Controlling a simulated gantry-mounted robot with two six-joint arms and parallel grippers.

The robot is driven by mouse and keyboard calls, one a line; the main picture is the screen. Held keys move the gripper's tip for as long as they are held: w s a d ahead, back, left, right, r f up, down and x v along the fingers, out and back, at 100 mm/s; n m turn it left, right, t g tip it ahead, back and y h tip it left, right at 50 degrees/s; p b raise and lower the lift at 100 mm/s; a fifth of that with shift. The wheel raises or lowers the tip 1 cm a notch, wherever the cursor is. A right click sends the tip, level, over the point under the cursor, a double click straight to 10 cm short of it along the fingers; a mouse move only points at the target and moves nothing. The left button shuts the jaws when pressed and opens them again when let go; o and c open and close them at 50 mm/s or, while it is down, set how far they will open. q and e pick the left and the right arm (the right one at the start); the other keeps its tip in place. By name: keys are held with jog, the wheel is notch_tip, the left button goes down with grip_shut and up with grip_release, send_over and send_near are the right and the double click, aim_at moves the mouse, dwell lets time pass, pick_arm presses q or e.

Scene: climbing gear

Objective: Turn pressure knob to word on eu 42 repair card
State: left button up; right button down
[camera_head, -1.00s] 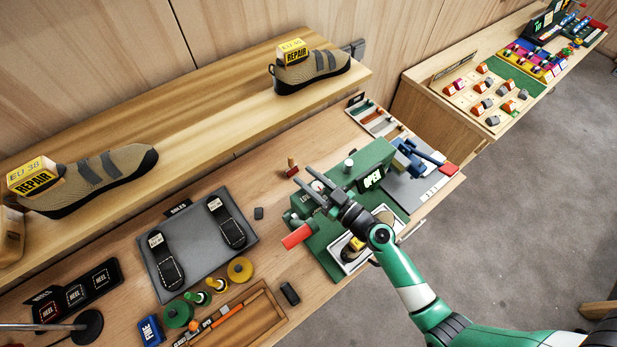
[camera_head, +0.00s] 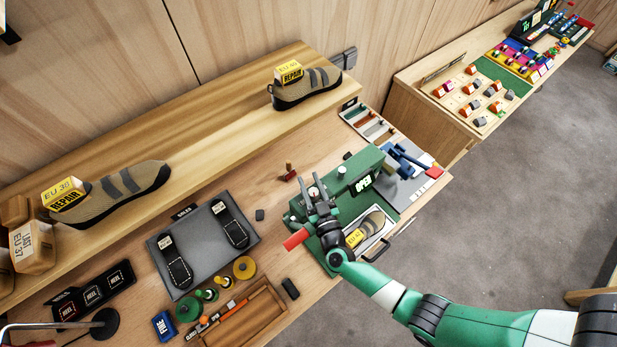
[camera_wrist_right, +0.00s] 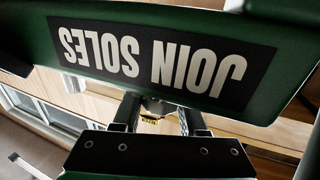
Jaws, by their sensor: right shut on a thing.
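The green press (camera_head: 352,178) stands on the bench with a lit OPEN sign (camera_head: 363,184) and a pale knob (camera_head: 341,170) on top. My right gripper (camera_head: 316,190) is at the press's left part, shut on what seems to be the pressure knob, which the fingers mostly hide. The right wrist view shows the fingers (camera_wrist_right: 160,115) below an upside-down JOIN SOLES label (camera_wrist_right: 155,57), with a rounded thing partly visible between them. My left gripper is not in view.
A red handle (camera_head: 296,239) sticks out left of the press. A grey mat (camera_head: 203,232) with two black soles, spools and a wooden tray (camera_head: 245,318) lie to the left. Two carded shoes stand on the shelf (camera_head: 215,135) behind.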

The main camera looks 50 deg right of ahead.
jog(key=shift+d+f+h, duration=0.1)
jog(key=shift+h, duration=0.3)
jog(key=shift+c, duration=2.3)
grip_release()
jog(key=p+v, duration=0.2)
jog(key=v, duration=0.9)
jog(key=shift+s+r, duration=0.2)
jog(key=shift+s, duration=0.1)
jog(key=shift+m, duration=0.3)
